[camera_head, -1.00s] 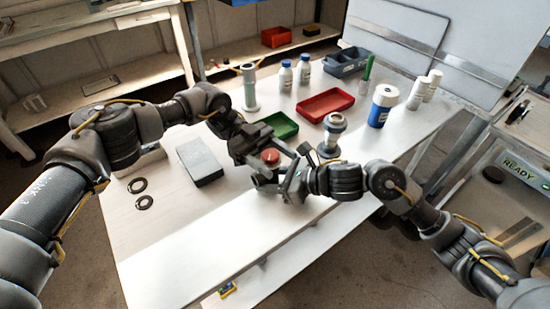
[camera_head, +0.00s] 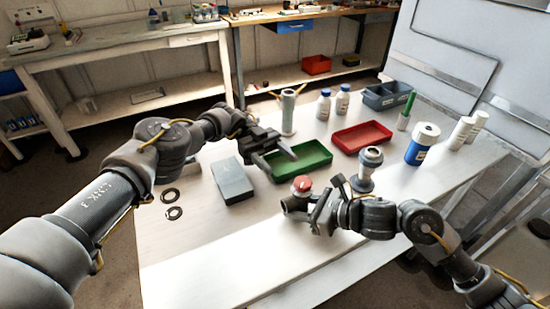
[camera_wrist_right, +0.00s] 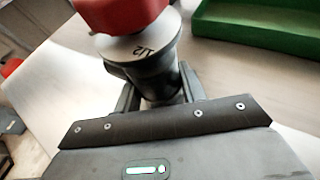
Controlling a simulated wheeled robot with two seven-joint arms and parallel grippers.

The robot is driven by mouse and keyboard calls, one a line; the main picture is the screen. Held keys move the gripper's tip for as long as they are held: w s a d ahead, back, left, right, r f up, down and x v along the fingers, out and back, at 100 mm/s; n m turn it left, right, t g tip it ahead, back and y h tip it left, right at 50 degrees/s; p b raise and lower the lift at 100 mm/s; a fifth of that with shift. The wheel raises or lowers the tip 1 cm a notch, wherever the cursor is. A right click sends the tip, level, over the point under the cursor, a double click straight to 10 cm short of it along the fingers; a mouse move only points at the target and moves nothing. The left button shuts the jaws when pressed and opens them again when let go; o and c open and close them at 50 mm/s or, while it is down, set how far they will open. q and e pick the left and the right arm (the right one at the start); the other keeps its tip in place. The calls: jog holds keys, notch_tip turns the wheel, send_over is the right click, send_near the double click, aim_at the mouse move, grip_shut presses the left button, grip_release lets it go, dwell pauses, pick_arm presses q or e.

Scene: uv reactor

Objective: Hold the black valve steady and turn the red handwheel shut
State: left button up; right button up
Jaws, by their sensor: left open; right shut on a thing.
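The black valve (camera_head: 293,204) with its red handwheel (camera_head: 302,185) on top stands over the front part of the white table. My right gripper (camera_head: 312,214) is shut on the valve body from the right. The right wrist view shows its fingers (camera_wrist_right: 158,95) on both sides of the dark body (camera_wrist_right: 143,62), marked "1/2", with the red handwheel (camera_wrist_right: 120,12) cut off by the top edge. My left gripper (camera_head: 280,146) is open and empty, by the green tray, up and left of the handwheel and apart from it.
A green tray (camera_head: 318,150) lies behind the valve, and a red tray (camera_head: 362,137) lies right of it. A grey block (camera_head: 231,180) and two black rings (camera_head: 172,205) lie left. A grey fitting (camera_head: 370,160) stands behind my right wrist. The table's front strip is clear.

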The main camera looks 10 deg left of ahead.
pick_arm(q)
jog(key=shift+w+a, duration=0.25)
notch_tip(320, 180, up, 5)
jog(key=d+m+h, duration=0.1)
jog(key=d+m, duration=0.2)
jog(key=m, duration=0.2)
jog(key=m+t+h, duration=0.3)
jog(key=m+t, duration=0.3)
jog(key=m, duration=2)
send_near(311, 187)
jog(key=x, duration=0.9)
jog(key=shift+d, duration=0.4)
